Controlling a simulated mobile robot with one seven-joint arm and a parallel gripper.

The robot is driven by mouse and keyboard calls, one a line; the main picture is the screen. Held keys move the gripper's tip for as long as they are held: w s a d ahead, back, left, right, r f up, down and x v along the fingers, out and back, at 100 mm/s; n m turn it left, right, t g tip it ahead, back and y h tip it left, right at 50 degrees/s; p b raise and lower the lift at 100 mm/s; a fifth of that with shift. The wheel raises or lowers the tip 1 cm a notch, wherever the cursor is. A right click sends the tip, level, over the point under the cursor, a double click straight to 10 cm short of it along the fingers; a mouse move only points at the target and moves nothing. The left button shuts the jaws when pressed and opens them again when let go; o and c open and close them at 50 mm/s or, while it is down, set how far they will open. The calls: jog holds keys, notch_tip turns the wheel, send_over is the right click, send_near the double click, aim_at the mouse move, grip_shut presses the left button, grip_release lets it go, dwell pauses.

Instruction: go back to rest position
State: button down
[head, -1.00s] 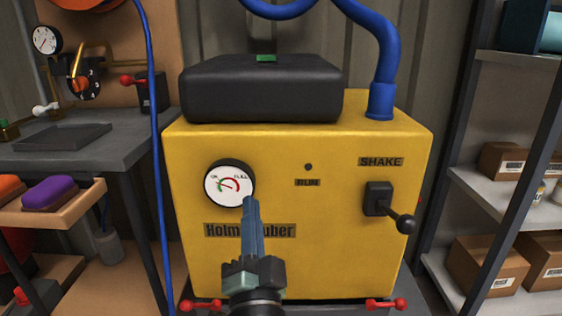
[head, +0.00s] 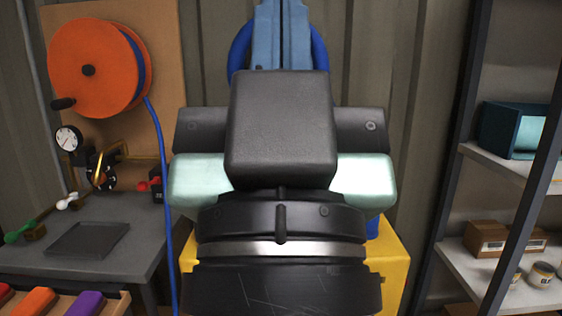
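My gripper (head: 282,25) fills the middle of the head view, close to the camera and pointing up. Its two blue fingers lie side by side with no clear gap, so it looks shut. Nothing shows between them, but the top edge of the picture cuts off the tips. The gripper hides most of the yellow machine (head: 398,275) behind it, including its gauge and shake lever.
A grey bench (head: 130,225) stands at left, with an orange hose reel (head: 95,65) above it. A tray of coloured blocks (head: 115,305) is at lower left. A shelf rack (head: 475,150) with boxes stands at right.

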notch_tip(320, 180, up, 24)
jog(key=p, duration=2.1)
jog(key=shift+f, duration=0.2)
